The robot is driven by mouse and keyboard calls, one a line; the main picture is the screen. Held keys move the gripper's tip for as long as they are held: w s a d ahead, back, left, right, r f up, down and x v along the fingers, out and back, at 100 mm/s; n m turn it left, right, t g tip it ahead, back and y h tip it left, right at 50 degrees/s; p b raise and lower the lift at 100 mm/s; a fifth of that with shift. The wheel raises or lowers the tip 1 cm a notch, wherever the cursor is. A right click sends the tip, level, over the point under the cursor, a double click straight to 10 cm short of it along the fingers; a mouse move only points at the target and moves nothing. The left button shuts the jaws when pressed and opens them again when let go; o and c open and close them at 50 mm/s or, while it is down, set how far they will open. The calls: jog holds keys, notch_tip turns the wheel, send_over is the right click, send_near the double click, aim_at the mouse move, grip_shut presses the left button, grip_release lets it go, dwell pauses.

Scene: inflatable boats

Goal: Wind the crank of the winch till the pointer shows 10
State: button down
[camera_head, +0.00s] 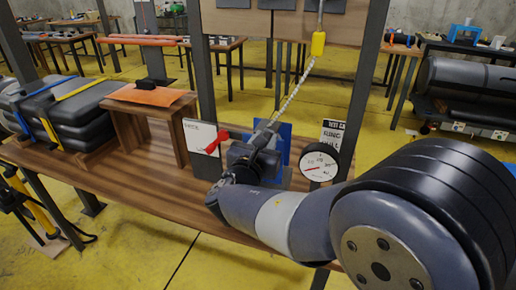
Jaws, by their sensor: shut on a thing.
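The winch (284,133) is a blue plate-like body on the wooden bench, mostly hidden behind my arm and gripper. My gripper (267,133) is in front of it, seen from behind, and is shut on the winch's crank; the crank and the fingertips are largely hidden. A round white dial (320,164) with a black rim stands right of the winch. Its red pointer is toward the left side; the numbers are too small to read surely. A rope or chain (297,88) runs up from the winch to a yellow block (318,43).
A white panel with a red lever (214,143) stands left of my gripper. A small wooden stand (152,98) with an orange sheet and dark folded boats (62,112) are further left. Dark uprights (355,85) flank the winch. The bench front (150,200) is clear.

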jog(key=d+f+m+b, duration=0.1)
jog(key=m+b, duration=0.1)
jog(key=b, duration=0.1)
jog(key=s+d+f+m+b, duration=0.1)
jog(key=m+b, duration=0.1)
jog(key=b, duration=0.1)
jog(key=d+f+m+b, duration=0.1)
jog(key=d+m+b, duration=0.1)
jog(key=b, duration=0.1)
jog(key=shift+s+d, duration=0.1)
jog(key=shift+s, duration=0.15)
jog(key=shift+b, duration=0.3)
jog(key=c, duration=1.2)
grip_release()
jog(key=shift+r, duration=0.15)
jog(key=shift+s+r, duration=0.1)
jog(key=v, duration=1)
jog(key=shift+s+p, duration=0.3)
jog(key=shift+p, duration=0.15)
